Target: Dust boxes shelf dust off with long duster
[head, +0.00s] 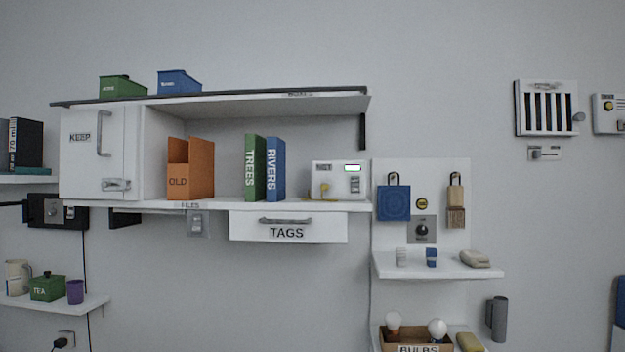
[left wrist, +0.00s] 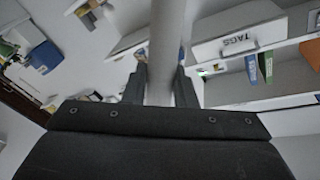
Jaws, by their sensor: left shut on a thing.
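My left gripper (left wrist: 160,88) is in the left wrist view only. It is shut on a pale grey pole (left wrist: 166,45), which looks like the long duster's handle and runs out of the top of the picture. The duster's head is not seen. In the head view the top shelf (head: 240,98), with a small label on its front edge, holds a green box (head: 121,88) and a blue box (head: 178,83) at its left. I cannot make out dust on it. My right gripper is not in view.
Below it are a KEEP door (head: 80,150), an orange OLD file (head: 190,170), a green TREES file (head: 255,168), a blue RIVERS file (head: 275,170) and a white device (head: 338,180). The TAGS drawer (head: 287,227) hangs under them. A hook panel (head: 440,175) stands at right.

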